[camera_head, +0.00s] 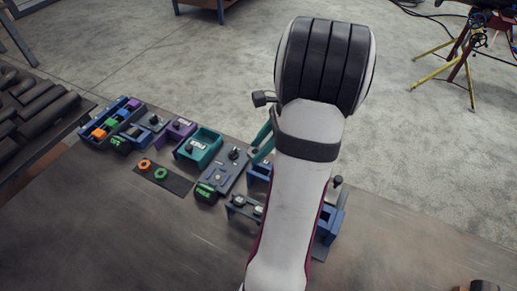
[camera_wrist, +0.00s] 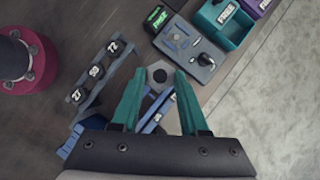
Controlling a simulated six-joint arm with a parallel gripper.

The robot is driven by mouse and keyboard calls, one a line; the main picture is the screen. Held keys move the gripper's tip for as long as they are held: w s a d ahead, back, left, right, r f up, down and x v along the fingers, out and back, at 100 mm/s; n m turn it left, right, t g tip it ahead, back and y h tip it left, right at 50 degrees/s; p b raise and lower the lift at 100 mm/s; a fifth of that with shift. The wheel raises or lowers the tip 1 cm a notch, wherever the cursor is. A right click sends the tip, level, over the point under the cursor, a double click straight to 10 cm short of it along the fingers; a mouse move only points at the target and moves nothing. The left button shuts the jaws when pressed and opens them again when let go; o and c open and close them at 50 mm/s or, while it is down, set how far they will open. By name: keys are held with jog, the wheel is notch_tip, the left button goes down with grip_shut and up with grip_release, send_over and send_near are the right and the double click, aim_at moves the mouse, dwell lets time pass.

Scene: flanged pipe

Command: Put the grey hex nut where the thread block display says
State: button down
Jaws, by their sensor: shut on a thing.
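The grey hex nut (camera_wrist: 158,66) is between the tips of my gripper's (camera_wrist: 159,78) two teal fingers in the wrist view, its dark hole facing the camera. My gripper is shut on it. Beyond it lies a grey block (camera_wrist: 182,45) with a black knob and small fittings. A black display (camera_wrist: 157,18) with green lettering stands at that block's far-left corner; the lettering is too small to read surely. In the head view, the grey block (camera_head: 219,176) and green-lit display (camera_head: 206,193) stand left of my arm, which hides the nut and most of my gripper.
A magenta flange (camera_wrist: 40,70) stands farther left. Teal (camera_head: 198,147) and purple (camera_head: 177,130) bins and a dark mat (camera_head: 165,176) with orange and green rings lie left. The table front is clear.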

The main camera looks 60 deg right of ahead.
jog(key=w+d+f+m+h, duration=0.1)
jog(key=w+d+f+m, duration=0.2)
jog(key=w, duration=0.8)
jog(key=w+d+f+m+t+h, duration=0.1)
jog(key=w+d+f+m+h, duration=0.1)
jog(key=w, duration=0.9)
jog(key=shift+d+f+m, duration=0.9)
jog(key=shift+d, duration=0.15)
jog(key=shift+w, duration=0.1)
jog(key=shift+f, duration=2.1)
jog(key=shift+f, duration=0.2)
jog(key=shift+f, duration=0.35)
jog(key=shift+f, duration=0.25)
